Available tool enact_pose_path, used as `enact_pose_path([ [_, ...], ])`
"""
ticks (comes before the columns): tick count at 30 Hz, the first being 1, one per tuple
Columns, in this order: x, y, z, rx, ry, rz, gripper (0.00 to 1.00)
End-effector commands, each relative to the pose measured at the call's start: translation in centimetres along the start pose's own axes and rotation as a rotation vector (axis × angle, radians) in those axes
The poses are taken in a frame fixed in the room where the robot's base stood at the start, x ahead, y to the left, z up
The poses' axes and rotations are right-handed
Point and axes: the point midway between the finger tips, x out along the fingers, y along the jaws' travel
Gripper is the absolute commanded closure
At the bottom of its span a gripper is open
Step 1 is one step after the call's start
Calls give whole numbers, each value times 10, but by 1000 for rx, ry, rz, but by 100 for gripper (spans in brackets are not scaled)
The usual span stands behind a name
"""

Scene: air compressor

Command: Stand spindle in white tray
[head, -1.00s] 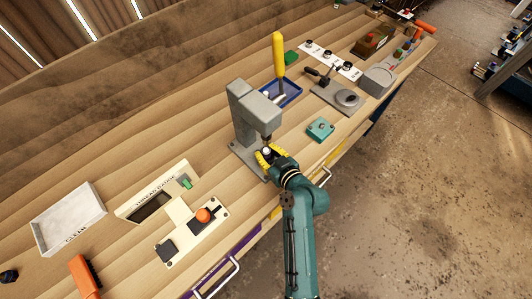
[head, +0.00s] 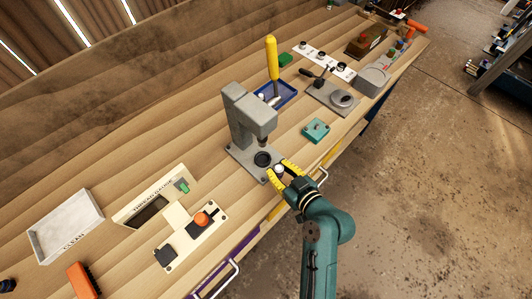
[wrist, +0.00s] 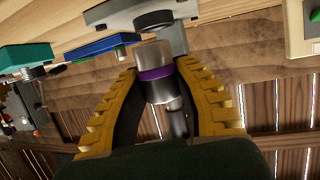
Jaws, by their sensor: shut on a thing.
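My gripper (head: 280,172) is shut on the spindle (head: 279,168), a metal cylinder, and holds it just in front of the grey press. In the wrist view the spindle (wrist: 154,60) is between the yellow fingers (wrist: 162,100), with a pale, wide end, a purple band and a thinner metal shaft towards the palm. The white tray (head: 38,248), marked CLEAN, lies on the bench at the far left of the head view, well away from my gripper. It looks empty.
The grey press (head: 244,118) stands directly behind my gripper. The thread gauge (head: 152,205) and a panel with an orange knob (head: 201,219) lie between it and the white tray. An orange brush (head: 82,280) lies near the tray. A blue tray (head: 289,99) is behind the press.

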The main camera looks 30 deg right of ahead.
Motion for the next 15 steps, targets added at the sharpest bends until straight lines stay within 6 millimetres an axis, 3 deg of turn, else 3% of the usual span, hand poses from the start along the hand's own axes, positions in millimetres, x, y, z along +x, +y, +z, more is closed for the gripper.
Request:
enact_pose_path([
  [1,-17,2,7,3,1,7,100],
  [6,-62,2,23,2,1,6,100],
  [10,-82,1,30,1,2,4,100],
  [15,-91,0,32,-3,2,1,100],
])
